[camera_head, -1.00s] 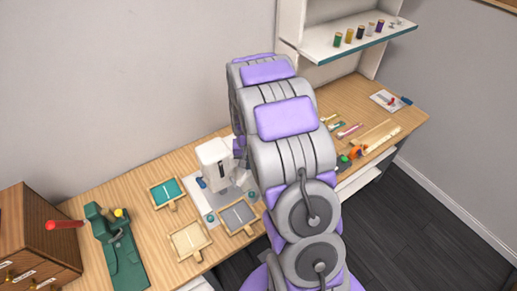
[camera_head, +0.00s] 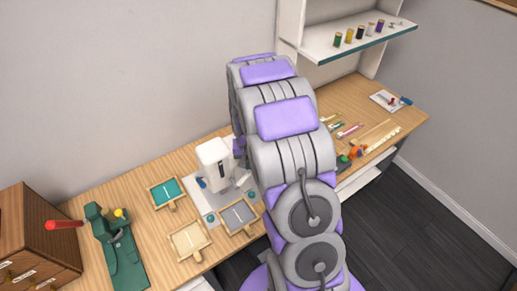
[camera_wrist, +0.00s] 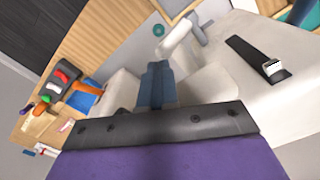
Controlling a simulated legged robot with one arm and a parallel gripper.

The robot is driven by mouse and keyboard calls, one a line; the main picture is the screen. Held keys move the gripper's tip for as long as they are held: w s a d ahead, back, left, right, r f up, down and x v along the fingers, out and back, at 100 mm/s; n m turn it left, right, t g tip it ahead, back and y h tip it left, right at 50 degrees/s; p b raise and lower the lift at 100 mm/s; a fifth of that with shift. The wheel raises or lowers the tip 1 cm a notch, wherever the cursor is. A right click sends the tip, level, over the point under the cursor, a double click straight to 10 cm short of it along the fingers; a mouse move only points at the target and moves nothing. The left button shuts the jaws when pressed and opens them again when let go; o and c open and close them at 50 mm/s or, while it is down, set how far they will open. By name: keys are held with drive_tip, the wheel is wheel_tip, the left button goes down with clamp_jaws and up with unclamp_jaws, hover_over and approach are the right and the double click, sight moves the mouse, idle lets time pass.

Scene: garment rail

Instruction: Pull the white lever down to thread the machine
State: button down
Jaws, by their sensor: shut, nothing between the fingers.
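The white sewing machine (camera_head: 212,154) stands on a grey mat on the wooden table, just left of my arm in the head view. Its white body (camera_wrist: 222,92) fills much of the wrist view. A dark slot (camera_wrist: 250,52) runs along the body there. The small white lever (camera_wrist: 273,69) sits near the slot's lower right end in the picture. My gripper (camera_wrist: 157,68) shows blue-grey fingers pressed together, with nothing between them. The fingertips lie left of the slot, apart from the lever. In the head view my arm hides the fingers.
Small trays with teal (camera_head: 166,191), cream (camera_head: 190,240) and grey (camera_head: 238,217) insides lie around the machine. A green device (camera_head: 116,250) and a wooden drawer box (camera_head: 38,235) stand at left. A shelf with spools (camera_head: 349,42) hangs at upper right. Small tools lie right of my arm.

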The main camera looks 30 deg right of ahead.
drive_tip(key=shift+f, duration=0.15)
drive_tip(key=shift+f+b, duration=0.3)
drive_tip(key=shift+f, duration=0.85)
wheel_tip(320, 180, up, 9)
drive_tip(key=p, duration=0.2)
drive_tip(key=shift+f+p, duration=0.15)
drive_tip(key=shift+p, duration=0.15)
idle(0.4)
